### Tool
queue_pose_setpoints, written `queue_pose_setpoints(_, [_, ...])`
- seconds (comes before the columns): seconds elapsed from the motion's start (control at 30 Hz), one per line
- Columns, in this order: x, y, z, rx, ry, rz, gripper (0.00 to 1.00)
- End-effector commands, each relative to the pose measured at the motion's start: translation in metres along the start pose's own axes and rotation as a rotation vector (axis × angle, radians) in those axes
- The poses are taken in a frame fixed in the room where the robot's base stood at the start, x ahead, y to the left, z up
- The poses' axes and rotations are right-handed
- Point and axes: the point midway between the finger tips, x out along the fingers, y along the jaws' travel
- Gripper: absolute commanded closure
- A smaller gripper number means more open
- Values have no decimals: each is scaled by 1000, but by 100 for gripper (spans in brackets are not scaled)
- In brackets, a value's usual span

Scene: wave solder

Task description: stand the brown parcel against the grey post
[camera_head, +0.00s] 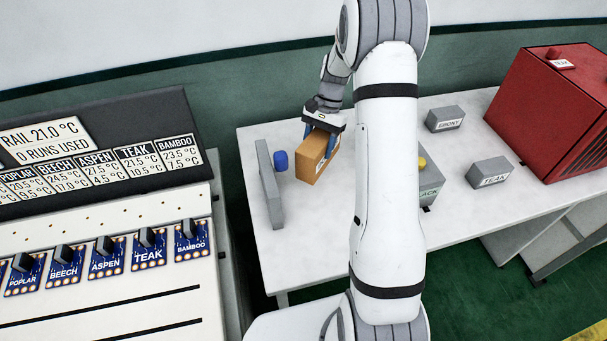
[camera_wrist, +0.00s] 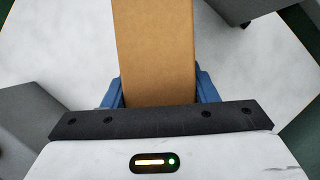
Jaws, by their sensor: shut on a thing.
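The brown parcel (camera_head: 308,158) is a box-shaped block over the left part of the white table. It also fills the upper middle of the wrist view (camera_wrist: 155,45). My gripper (camera_head: 320,135) comes down from above and is shut on the parcel, with a blue finger on each side of it in the wrist view (camera_wrist: 160,88).
A blue knob-like piece (camera_head: 281,160) sits between post and parcel. On the white table (camera_head: 320,215) stand grey blocks marked EBONY (camera_head: 445,119) and TEAK (camera_head: 490,173), a partly hidden block (camera_head: 431,188) with a yellow top, and a red machine (camera_head: 555,110). A control panel (camera_head: 110,215) is at left.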

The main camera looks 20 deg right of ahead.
Motion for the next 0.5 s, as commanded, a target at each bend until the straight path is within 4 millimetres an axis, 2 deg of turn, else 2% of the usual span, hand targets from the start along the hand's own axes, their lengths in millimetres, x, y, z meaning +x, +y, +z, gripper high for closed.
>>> queue_pose_setpoints(0.2, [38,2,-16,3,-2,1,87])
queue_pose_setpoints(0.33, [43,1,9,1,-1,0,87])
queue_pose_setpoints(0.5, [50,2,24,3,0,-2,87])
